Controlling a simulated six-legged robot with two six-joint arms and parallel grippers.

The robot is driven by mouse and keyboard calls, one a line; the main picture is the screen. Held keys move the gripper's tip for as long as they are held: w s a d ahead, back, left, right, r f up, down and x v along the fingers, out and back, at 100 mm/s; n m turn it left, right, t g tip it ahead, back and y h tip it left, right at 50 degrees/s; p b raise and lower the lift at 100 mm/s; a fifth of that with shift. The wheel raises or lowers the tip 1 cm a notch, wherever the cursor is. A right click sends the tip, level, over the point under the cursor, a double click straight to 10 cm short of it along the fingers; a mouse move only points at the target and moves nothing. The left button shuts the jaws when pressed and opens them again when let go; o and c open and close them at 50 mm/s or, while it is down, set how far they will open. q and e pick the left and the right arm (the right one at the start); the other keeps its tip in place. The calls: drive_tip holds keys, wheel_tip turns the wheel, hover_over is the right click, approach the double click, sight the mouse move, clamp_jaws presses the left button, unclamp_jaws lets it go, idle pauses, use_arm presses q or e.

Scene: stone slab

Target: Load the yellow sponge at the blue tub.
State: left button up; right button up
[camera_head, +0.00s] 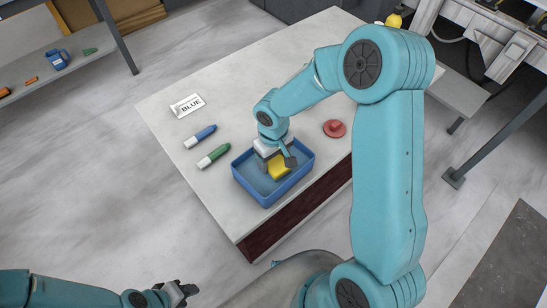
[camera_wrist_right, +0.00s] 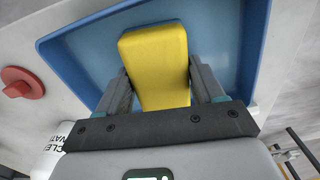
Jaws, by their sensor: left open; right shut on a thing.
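The yellow sponge (camera_head: 279,167) is at the blue tub (camera_head: 268,199), inside its rim as seen from above. In the right wrist view the sponge (camera_wrist_right: 157,60) sits between the two fingers of my right gripper (camera_wrist_right: 160,88), which is shut on it. The tub (camera_wrist_right: 232,45) lies behind the sponge in that view. I cannot tell whether the sponge touches the tub's floor. My right gripper (camera_head: 277,161) reaches down into the tub from above in the head view. My left gripper (camera_head: 184,291) is open and empty at the bottom left, away from the slab.
A "BLUE" label card (camera_head: 187,105), a blue marker (camera_head: 200,137) and a green marker (camera_head: 213,156) lie left of the tub on the slab (camera_head: 230,85). A red round object (camera_head: 334,129) lies right of the tub. A white labelled container (camera_wrist_right: 58,145) shows in the wrist view.

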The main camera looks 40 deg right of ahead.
drive_tip(key=shift+s, duration=0.1)
drive_tip(key=shift+r+p, duration=0.7)
drive_tip(key=shift+r, duration=0.15)
drive_tip(key=shift+r+p, duration=1.6)
drive_tip(key=shift+r, duration=1.05)
